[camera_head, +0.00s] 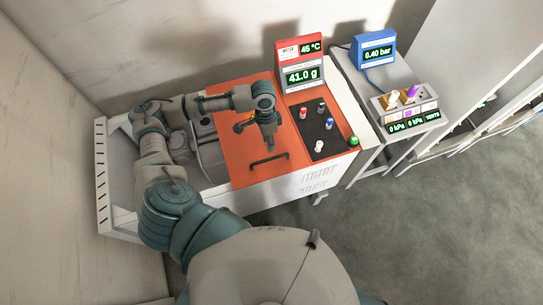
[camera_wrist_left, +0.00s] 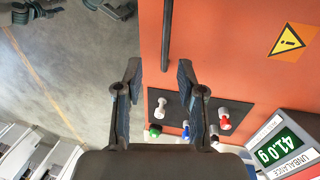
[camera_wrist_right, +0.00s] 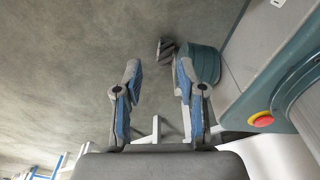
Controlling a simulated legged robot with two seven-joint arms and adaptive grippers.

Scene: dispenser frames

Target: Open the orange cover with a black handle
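The orange cover (camera_head: 237,167) lies closed and flat on top of the white cabinet in the head view. Its black handle (camera_head: 268,159) is a thin bar near the front edge. In the left wrist view the handle (camera_wrist_left: 167,36) shows as a dark bar on the orange surface. My left gripper (camera_head: 268,145) hangs above the cover, a little behind the handle; in the left wrist view its fingers (camera_wrist_left: 158,85) are spread with nothing between them. My right gripper (camera_wrist_right: 157,85) is open and empty in the right wrist view, over the floor beside my body. It does not show in the head view.
A dark panel (camera_head: 323,134) with several coloured knobs lies right of the cover. A red display unit (camera_head: 300,65) reading 41.0 g stands behind it. A side table (camera_head: 369,128) with a blue gauge (camera_head: 375,51) is further right. The floor (camera_head: 430,220) is clear.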

